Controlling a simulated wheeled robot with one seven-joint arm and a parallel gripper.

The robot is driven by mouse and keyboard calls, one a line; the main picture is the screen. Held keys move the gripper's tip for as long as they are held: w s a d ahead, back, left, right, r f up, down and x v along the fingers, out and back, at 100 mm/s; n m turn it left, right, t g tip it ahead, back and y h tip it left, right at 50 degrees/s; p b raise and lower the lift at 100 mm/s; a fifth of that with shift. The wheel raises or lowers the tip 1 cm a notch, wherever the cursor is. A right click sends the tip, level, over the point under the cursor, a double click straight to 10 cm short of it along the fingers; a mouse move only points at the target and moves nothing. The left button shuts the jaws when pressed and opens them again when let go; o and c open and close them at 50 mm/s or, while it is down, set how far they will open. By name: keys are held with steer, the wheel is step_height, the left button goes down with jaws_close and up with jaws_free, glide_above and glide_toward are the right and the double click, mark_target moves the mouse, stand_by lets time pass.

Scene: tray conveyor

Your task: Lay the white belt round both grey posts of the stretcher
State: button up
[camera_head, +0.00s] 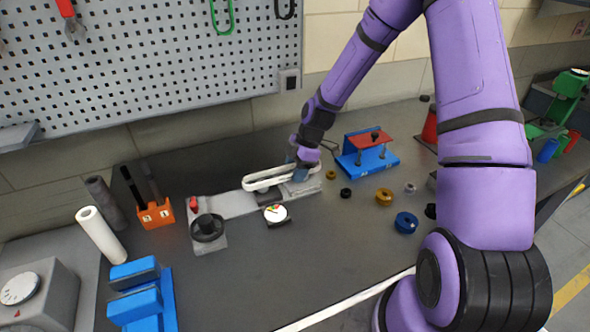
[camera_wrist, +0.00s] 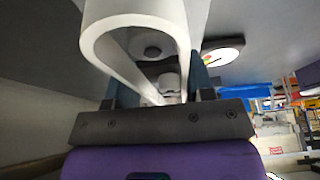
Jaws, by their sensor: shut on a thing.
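The white belt (camera_head: 262,183) is a long closed loop held level above the right part of the stretcher (camera_head: 232,205), a long light-grey plate on the bench. My gripper (camera_head: 298,176) is shut on the belt's right end. Through the loop I see a round grey post-like part (camera_wrist: 152,51) and another one (camera_wrist: 168,82) farther along. I cannot tell whether the belt is around either one. In the head view the belt and gripper hide the posts.
A dial gauge (camera_head: 275,213) and a black handwheel (camera_head: 207,227) are at the stretcher's front side; a red knob (camera_head: 193,201) is at its left end. A blue stand (camera_head: 368,157) and small rings (camera_head: 384,195) lie to the right. The front middle bench is clear.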

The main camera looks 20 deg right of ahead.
steer(key=shift+f, duration=0.6)
stand_by(0.3)
steer(key=o, duration=1)
steer(key=v, duration=1)
steer(key=shift+d+f, duration=0.1)
steer(key=shift+d+r, duration=0.1)
steer(key=shift+r, duration=0.35)
